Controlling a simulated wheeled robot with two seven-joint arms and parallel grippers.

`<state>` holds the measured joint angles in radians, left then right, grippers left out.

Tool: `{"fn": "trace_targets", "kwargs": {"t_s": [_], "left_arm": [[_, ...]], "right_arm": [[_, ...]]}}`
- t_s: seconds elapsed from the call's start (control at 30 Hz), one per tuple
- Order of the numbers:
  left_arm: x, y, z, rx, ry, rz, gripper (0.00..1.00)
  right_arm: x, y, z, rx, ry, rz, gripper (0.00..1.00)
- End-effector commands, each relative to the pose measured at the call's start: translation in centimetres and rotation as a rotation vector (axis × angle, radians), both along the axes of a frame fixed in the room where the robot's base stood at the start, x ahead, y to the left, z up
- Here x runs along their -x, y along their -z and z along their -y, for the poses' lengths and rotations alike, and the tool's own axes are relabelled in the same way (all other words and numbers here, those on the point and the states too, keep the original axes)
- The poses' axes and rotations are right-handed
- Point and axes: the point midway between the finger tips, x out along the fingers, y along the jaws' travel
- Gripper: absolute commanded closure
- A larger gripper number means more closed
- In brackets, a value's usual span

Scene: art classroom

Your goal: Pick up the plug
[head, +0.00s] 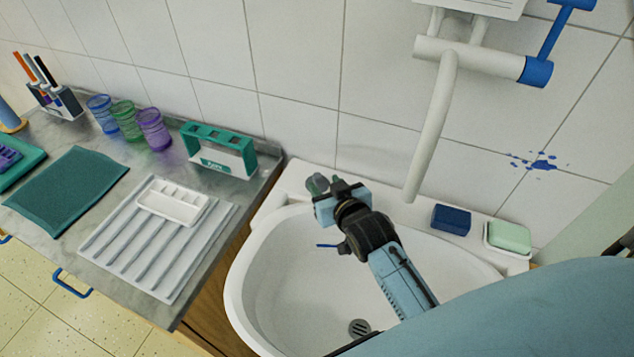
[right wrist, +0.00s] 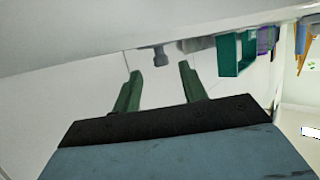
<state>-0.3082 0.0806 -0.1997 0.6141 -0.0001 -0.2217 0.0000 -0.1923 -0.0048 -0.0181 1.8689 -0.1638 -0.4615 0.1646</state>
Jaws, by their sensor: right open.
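In the right wrist view, a small grey plug (right wrist: 161,56) with a knob stands on the white sink rim, beyond the fingertips and roughly in line with the gap between them. In the head view, a grey shape that looks like the plug (head: 316,183) shows at the back left rim of the sink, partly hidden by my gripper. My right gripper (head: 328,184) reaches across the basin to that rim. Its green fingers are apart and empty in the right wrist view (right wrist: 160,75). My left gripper is not in view.
The white sink (head: 240,295) has a drain (head: 360,327) in its basin. A spout (head: 432,130) hangs right of my gripper. A blue block (head: 451,219) and a soap dish (head: 508,237) sit on the right rim. A teal holder (head: 218,150) stands on the counter at left.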

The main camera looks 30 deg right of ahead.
Motion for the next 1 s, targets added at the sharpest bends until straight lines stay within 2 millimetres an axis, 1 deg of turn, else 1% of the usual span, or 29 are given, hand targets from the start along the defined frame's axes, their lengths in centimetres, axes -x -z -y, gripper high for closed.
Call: {"fn": "trace_targets", "kwargs": {"t_s": [0.03, 0.1, 0.17, 0.3, 0.4, 0.5, 0.7, 1.0], "left_arm": [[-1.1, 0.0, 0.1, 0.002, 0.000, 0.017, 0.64], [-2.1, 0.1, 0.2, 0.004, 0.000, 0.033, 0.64], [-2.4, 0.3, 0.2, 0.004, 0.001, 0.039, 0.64], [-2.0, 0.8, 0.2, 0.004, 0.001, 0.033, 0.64], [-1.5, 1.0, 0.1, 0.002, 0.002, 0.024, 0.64], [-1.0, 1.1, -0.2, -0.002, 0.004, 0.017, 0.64], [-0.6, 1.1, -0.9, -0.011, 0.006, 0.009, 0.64], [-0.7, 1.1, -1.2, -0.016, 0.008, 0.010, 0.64]], "right_arm": [[-0.3, 0.1, 0.0, 0.000, 0.000, 0.001, 0.57], [-0.9, 0.3, 0.0, 0.000, 0.000, 0.001, 0.57], [-1.7, 0.5, 0.0, 0.000, 0.000, 0.002, 0.57], [-3.7, 1.3, 0.0, 0.001, 0.000, 0.001, 0.57], [-4.7, 1.6, 0.1, 0.001, -0.001, 0.000, 0.57], [-5.0, 1.8, 0.1, 0.000, -0.001, -0.001, 0.57], [-5.0, 1.7, 0.1, 0.000, -0.001, 0.000, 0.57], [-5.0, 1.7, 0.1, 0.000, -0.001, 0.000, 0.96]]}}
